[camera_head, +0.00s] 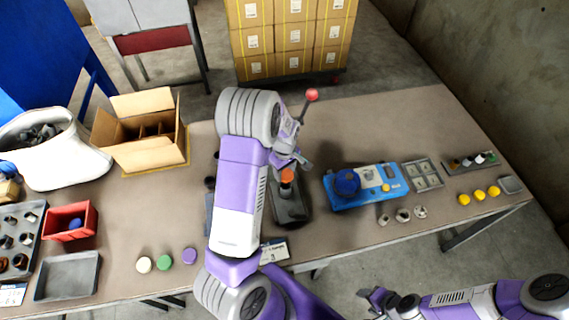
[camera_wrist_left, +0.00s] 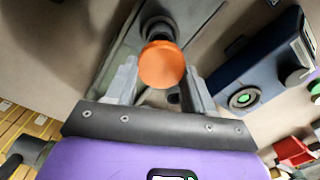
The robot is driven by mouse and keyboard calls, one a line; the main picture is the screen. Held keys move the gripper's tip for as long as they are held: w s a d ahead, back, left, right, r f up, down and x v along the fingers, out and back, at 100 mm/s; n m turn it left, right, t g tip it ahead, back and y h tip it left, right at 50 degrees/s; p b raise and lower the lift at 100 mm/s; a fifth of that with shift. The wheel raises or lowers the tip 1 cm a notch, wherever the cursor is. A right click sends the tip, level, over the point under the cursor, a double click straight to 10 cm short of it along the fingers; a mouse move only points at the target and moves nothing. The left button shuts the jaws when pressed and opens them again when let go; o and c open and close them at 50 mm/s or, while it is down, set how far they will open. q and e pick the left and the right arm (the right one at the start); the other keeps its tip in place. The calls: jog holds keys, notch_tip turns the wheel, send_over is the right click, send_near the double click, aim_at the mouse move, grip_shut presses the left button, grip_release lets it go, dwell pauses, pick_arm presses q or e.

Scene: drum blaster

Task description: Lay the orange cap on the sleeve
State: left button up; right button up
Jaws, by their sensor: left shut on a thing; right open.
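The orange cap (camera_head: 288,175) is a small round disc. My left gripper (camera_head: 291,163) is shut on it, reaching in from above over a dark grey fixture (camera_head: 291,210). In the left wrist view the cap (camera_wrist_left: 161,64) sits between the two fingertips (camera_wrist_left: 160,75). A dark round part (camera_wrist_left: 158,27), possibly the sleeve, shows just beyond the cap on the grey base; the cap hides part of it. I cannot tell whether the cap touches it. My right gripper (camera_head: 377,299) is open and empty at the bottom, off the table's front edge.
A lever with a red ball (camera_head: 312,95) stands behind my left gripper. A blue device (camera_head: 362,186) stands to the right. Coloured discs (camera_head: 163,257), a red bin (camera_head: 70,222) and an open carton (camera_head: 143,130) lie left. Bare tabletop (camera_head: 400,125) shows at the back right.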

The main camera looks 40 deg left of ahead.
pick_arm(q)
jog(key=shift+f+b, duration=2.25)
jog(key=shift+f, duration=0.55)
jog(key=shift+f, duration=0.4)
jog(key=o, duration=1.4)
jog(key=shift+r, duration=0.1)
jog(key=shift+r+p, duration=2.25)
jog(key=shift+r, duration=0.75)
